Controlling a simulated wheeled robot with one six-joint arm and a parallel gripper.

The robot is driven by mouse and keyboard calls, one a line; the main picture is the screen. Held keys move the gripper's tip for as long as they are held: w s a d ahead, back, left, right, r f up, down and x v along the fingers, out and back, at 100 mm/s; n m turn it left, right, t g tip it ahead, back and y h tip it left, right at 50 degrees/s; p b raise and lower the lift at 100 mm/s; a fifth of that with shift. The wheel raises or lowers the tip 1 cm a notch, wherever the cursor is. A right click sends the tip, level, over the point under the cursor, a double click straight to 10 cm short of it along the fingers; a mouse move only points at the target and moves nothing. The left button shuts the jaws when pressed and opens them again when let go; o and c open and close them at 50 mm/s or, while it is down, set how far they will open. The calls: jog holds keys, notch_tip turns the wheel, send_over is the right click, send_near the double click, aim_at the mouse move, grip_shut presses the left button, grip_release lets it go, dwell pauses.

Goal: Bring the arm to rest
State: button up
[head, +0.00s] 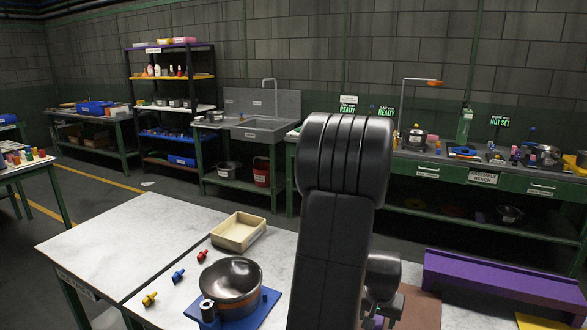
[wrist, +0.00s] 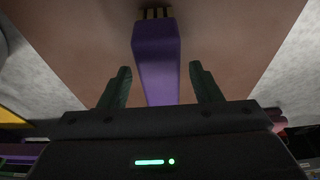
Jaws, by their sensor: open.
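My arm rises in the middle of the head view and bends back down, with its lower end by the brown mat (head: 422,308). My gripper (wrist: 160,72) shows in the wrist view with its two dark green fingers apart. A purple bar (wrist: 156,50) with a dark slotted end appears in the gap between the fingers, over a brown surface (wrist: 90,45). A clear gap shows on each side of the bar, and neither finger appears to touch it. In the head view my arm hides the area around the fingers.
A metal pot (head: 231,280) sits on a blue base (head: 262,308) left of my arm. Red, blue and yellow pegs lie beside it, with a cream tray (head: 238,231) behind. A long purple block (head: 500,277) lies at right. The left tabletop (head: 120,240) is clear.

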jog(key=x, duration=0.3)
jog(key=shift+f, duration=0.4)
jog(key=shift+r, duration=0.25)
